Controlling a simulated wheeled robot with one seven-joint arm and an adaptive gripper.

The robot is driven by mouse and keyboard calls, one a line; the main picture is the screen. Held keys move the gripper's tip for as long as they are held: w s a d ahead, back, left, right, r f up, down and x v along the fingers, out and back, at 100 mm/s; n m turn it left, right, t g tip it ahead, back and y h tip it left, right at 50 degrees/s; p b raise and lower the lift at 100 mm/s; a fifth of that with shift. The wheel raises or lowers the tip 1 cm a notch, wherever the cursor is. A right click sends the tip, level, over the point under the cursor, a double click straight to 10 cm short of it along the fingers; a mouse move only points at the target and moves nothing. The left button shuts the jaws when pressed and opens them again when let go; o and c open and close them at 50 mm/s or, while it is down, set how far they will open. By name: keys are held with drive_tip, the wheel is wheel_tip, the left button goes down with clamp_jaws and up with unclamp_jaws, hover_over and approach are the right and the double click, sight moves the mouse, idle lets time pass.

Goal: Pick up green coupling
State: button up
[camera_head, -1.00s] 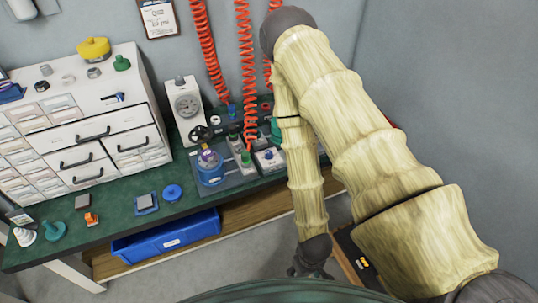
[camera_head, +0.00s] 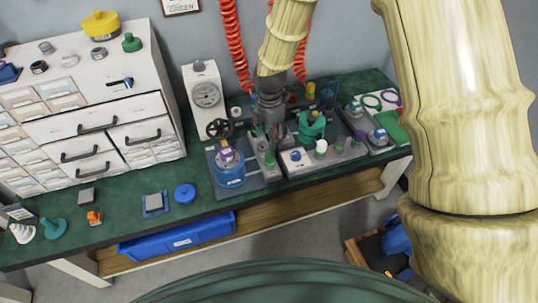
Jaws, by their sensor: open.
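A small green coupling (camera_head: 269,159) stands upright on a grey block on the workbench, right of the blue round vessel. My gripper (camera_head: 268,138) points down just above and behind it. The gripper's dark fingers are small here, and they look open with nothing visible between them. I cannot tell whether a fingertip touches the coupling. My gripper hides part of the bench and the lower end of a red coiled hose behind it. Another green fitting (camera_head: 132,42) sits on top of the white drawer cabinet.
The blue vessel (camera_head: 230,170) stands close left of the gripper. A teal fixture (camera_head: 312,127) and a white-topped box (camera_head: 296,160) are close right. A gauge stand (camera_head: 205,98) and red hoses (camera_head: 236,50) are behind.

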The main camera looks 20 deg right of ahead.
sight(270, 154)
drive_tip(key=shift+w, duration=0.25)
drive_tip(key=f, duration=0.4)
drive_tip(key=shift+d+f+p, duration=0.25)
drive_tip(key=shift+d+p, duration=0.05)
drive_tip(key=shift+s+a+f+p, duration=0.1)
drive_tip(key=shift+f+p, duration=0.5)
drive_tip(key=shift+f, duration=2.3)
drive_tip(key=shift+c, duration=0.5)
drive_tip(key=c, duration=1.1)
drive_tip(key=shift+r, duration=0.1)
